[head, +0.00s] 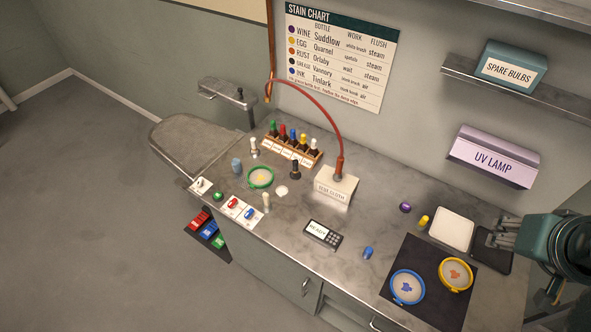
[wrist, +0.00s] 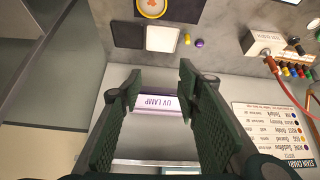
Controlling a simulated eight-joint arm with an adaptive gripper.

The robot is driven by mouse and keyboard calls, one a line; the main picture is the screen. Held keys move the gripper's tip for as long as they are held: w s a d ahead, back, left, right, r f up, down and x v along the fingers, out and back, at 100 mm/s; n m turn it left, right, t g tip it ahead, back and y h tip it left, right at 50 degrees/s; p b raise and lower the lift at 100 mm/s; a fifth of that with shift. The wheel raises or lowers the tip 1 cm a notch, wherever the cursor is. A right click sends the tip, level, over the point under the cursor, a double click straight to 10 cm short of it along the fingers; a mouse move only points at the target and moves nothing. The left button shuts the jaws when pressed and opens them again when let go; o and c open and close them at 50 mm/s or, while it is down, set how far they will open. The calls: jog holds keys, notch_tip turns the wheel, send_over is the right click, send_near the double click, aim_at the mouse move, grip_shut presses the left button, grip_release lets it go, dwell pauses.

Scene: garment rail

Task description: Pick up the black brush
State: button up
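A small dark upright piece with a paler base, which looks like the black brush (head: 295,168), stands on the metal bench in the head view. It is just in front of the bottle rack and left of the test cloth block. My gripper (head: 504,232) is at the far right of the head view, well away from the brush, above the bench's right end. In the wrist view my gripper (wrist: 160,72) has its two dark fingers wide apart with nothing between them.
The rack of bottles (head: 291,151), test cloth block (head: 334,188) and red hose (head: 327,108) are close to the brush. A white brush (head: 253,147) and green hoop (head: 261,177) are to its left. The UV lamp (head: 494,156) hangs on the wall.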

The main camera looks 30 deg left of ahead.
jog(key=w+a+n+g, duration=0.2)
jog(key=w+a+n, duration=0.3)
jog(key=w+a, duration=0.7)
jog(key=n+g+b, duration=0.2)
jog(key=n+g, duration=0.1)
jog(key=n, duration=0.5)
send_over(296, 161)
jog(key=w+d, duration=0.4)
jog(key=d, duration=1.2)
notch_tip(296, 161, down, 14)
jog(key=s+a+f+n, duration=0.1)
jog(key=a+f, duration=0.3)
jog(key=a, duration=0.1)
jog(key=s+a+f+n+g, duration=0.1)
jog(key=a+f, duration=0.3)
jog(key=a, duration=0.1)
jog(key=s+a+f+n, duration=0.1)
jog(key=a+f, duration=0.4)
jog(key=shift+s+a+n+g, duration=0.25)
jog(key=shift+s+n+g, duration=0.05)
jog(key=shift+s+a+f, duration=0.15)
jog(key=shift+a+f, duration=0.15)
jog(key=shift+f, duration=0.05)
jog(key=shift+f, duration=1.25)
